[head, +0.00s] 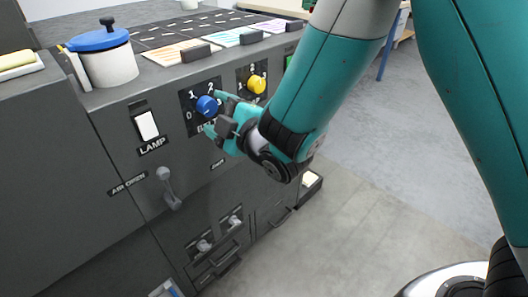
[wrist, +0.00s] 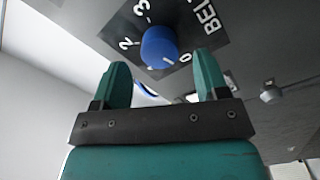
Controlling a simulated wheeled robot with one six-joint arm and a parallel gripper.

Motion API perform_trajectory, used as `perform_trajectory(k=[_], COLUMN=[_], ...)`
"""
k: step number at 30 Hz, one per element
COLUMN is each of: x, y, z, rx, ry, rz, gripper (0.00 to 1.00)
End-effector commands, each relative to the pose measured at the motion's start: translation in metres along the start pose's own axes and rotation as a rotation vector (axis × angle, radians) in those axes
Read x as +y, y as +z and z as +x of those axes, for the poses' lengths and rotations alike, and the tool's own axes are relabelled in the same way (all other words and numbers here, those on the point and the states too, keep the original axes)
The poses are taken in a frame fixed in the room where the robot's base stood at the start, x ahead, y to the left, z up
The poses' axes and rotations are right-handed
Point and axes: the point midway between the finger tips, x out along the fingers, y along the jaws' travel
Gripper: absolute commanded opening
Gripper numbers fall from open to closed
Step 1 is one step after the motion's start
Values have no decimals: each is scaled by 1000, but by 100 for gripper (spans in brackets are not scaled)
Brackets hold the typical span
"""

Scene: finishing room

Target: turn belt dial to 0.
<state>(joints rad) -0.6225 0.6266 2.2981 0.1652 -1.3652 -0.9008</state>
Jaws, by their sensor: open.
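The belt dial is a round blue knob (head: 207,105) on a black plate on the dark cabinet front. In the wrist view the knob (wrist: 158,45) shows a white mark on its lower right edge, towards the 0, though its exact setting is hard to tell. The digits 0, 2 and 3 show around it there. My gripper (head: 215,113) is open in front of the dial, with one finger towards its upper right and one below it. In the wrist view the fingers (wrist: 161,64) stand apart with nothing between the pads; whether they touch the knob is unclear.
A yellow dial (head: 257,84) sits close to the right of my gripper. A white lamp switch (head: 147,125) and an air lever (head: 169,188) are to the left. A blue-lidded pot (head: 107,65) stands on top. The floor at right is clear beyond my arm.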

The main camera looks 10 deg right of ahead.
Motion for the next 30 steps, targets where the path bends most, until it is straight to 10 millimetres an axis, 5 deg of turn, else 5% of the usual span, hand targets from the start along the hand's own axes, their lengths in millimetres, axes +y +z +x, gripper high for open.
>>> perform_trajectory(k=[9,30], x=[-7,-7], y=[5,3], z=[-61,-109], rx=[0,7], ry=[6,3], rz=[1,-2], gripper=[68,68])
